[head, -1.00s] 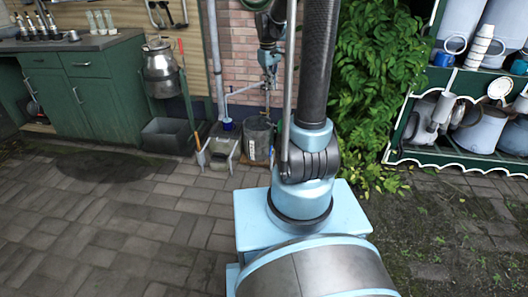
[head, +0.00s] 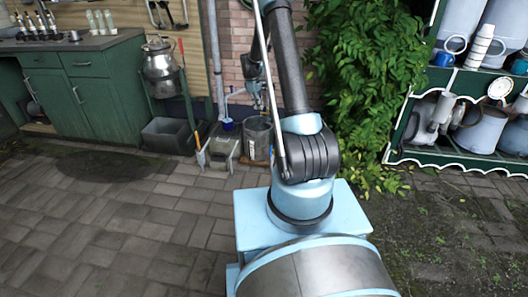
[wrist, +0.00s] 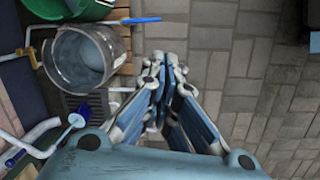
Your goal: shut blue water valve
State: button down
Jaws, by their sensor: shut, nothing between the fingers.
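In the wrist view a blue lever-like handle (wrist: 140,20) lies level at the end of a pale pipe, beyond the metal bucket. I take it for the blue water valve, but its fitting is hard to make out. My gripper (wrist: 164,72) is shut and empty, with its fingers pointing away from the camera. It is apart from the blue handle, which shows above it in the picture. In the head view my gripper (head: 257,101) is small and dark before the brick wall, and I cannot pick out the valve there.
A grey trough (head: 222,146) stands by the wall. A green cabinet (head: 90,95) is at left, leafy climber (head: 362,85) at right. The paving in front is clear.

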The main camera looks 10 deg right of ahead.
jog(key=w+a+f+n, duration=0.1)
jog(key=w+f, duration=0.1)
jog(key=f, duration=0.9)
jog(key=w+a+f+n, duration=0.1)
jog(key=w+f+n, duration=0.1)
jog(key=f, duration=1)
jog(key=shift+w+g, duration=0.3)
jog(key=shift+w, duration=0.3)
jog(key=shift+d, duration=0.1)
jog(key=s+d+f, duration=0.1)
jog(key=d+f, duration=0.5)
jog(key=f, duration=0.4)
jog(key=shift+s+f, duration=0.2)
jog(key=shift+s, duration=0.15)
jog(key=shift+a+h, duration=0.2)
jog(key=shift+h, duration=0.1)
